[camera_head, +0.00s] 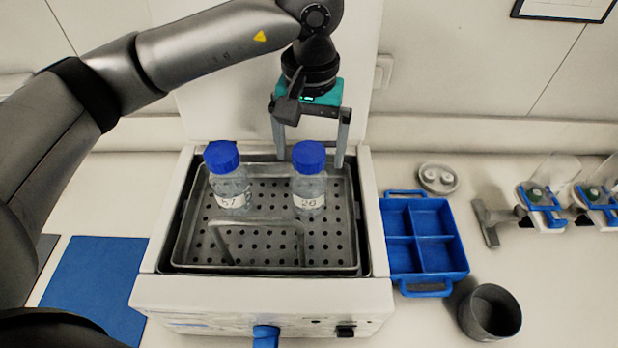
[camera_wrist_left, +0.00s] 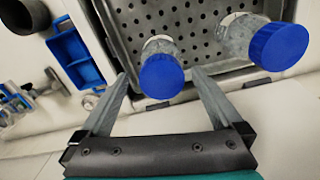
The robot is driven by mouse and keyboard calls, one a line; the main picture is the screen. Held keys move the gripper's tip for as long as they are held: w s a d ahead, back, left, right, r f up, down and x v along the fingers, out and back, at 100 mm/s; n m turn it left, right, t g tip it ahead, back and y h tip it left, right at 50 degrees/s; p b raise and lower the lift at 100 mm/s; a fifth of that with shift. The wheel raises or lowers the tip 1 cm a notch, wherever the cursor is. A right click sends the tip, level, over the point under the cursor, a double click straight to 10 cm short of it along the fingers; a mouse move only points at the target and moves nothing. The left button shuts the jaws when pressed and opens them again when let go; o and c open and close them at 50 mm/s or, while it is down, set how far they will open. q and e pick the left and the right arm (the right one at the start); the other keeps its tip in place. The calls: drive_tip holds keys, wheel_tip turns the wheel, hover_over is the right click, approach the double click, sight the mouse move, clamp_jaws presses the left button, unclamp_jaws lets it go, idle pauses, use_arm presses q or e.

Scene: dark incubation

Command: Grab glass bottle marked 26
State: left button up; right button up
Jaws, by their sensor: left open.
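Two clear glass bottles with blue caps stand upright in a perforated metal tray (camera_head: 270,228). The right bottle (camera_head: 309,188) has a white label that looks like 20 or 26; the last digit is unclear. The left bottle (camera_head: 230,186) has a label that looks like 57. My left gripper (camera_head: 311,161) is open and empty, behind the right bottle, with its fingers on either side of the cap in the picture. In the left wrist view, that cap (camera_wrist_left: 161,77) shows between and just beyond the fingertips (camera_wrist_left: 158,73). My right gripper is not in view.
The tray sits in a white bath unit (camera_head: 260,292) with a raised metal handle bar (camera_head: 258,222) in front of the bottles. A blue divided tray (camera_head: 425,240), a dark cup (camera_head: 490,312) and a small round dish (camera_head: 439,178) lie to the right. A blue mat (camera_head: 95,285) lies left.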

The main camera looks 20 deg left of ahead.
sight(309, 176)
use_arm(q)
wheel_tip(309, 176, down, 2)
wheel_tip(309, 176, down, 4)
drive_tip(key=shift+s+a+f+p, duration=0.1)
drive_tip(key=shift+a+p, duration=0.05)
drive_tip(key=shift+p, duration=0.85)
drive_tip(key=shift+f, duration=0.4)
drive_tip(key=shift+r, duration=0.1)
clamp_jaws()
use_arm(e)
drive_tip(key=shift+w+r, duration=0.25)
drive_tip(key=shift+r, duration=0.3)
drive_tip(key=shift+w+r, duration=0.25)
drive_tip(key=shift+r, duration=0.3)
